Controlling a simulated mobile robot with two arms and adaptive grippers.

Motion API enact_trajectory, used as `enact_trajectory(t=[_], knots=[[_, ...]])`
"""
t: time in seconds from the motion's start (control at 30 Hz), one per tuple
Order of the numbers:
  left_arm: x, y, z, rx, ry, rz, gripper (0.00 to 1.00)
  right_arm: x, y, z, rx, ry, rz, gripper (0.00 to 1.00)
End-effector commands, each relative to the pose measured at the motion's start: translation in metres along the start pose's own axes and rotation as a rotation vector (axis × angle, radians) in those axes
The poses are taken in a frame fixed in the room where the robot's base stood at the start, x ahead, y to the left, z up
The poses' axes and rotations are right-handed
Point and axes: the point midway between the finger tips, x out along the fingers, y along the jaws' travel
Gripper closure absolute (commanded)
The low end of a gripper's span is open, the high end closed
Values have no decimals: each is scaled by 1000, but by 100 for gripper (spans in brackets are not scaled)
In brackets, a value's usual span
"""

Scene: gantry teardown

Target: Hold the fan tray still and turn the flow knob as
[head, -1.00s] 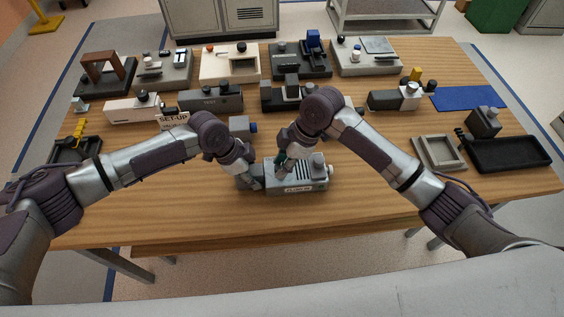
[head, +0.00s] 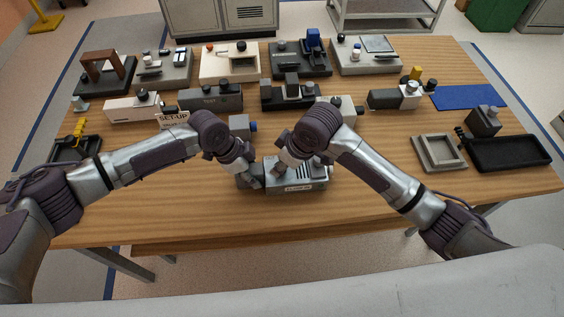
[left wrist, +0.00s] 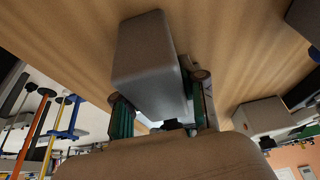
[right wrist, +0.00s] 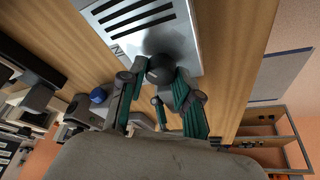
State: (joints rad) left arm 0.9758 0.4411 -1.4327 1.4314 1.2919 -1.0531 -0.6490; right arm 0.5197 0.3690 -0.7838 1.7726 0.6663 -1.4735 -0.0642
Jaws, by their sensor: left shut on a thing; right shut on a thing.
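The fan tray (head: 314,181) is a light grey box with dark slots and a small front label, near the table's front middle. Its slotted top shows in the right wrist view (right wrist: 185,45). My left gripper (head: 254,182) is at its left end. In the left wrist view its green-padded fingers are shut around a grey block (left wrist: 148,55), which looks like the tray's end part. My right gripper (head: 279,172) is over the tray's top. In the right wrist view its fingers close on a dark round knob (right wrist: 160,68); in the head view my wrist hides that knob.
Behind the tray stands a grey unit with a blue knob (head: 253,127). Several other devices line the back of the wooden table (head: 190,205). An empty grey tray (head: 440,167) and a black tray (head: 510,168) lie at the right. The table's front strip is clear.

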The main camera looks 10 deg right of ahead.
Motion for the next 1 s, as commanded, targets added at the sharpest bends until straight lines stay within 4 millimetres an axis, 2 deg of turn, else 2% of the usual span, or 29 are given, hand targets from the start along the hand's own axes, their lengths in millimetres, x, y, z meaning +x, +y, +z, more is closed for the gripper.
enact_trajectory(t=[0.47, 0.5, 0.6, 0.9, 1.0], knots=[[0, 0, 1, -2, -3, 2, 100, 0, 0, 0, 14, 0, 5, 100], [0, 0, 1, -2, -3, 2, 100, 0, 0, 0, 14, 0, 5, 61], [0, 0, 1, -2, -3, 2, 100, 0, 0, 0, 13, 0, 5, 44], [0, 0, 1, -2, -3, 2, 100, 0, 0, 0, 12, 0, 5, 43], [0, 0, 1, -2, -3, 2, 100, -6, 0, 0, 11, 1, 5, 43]])
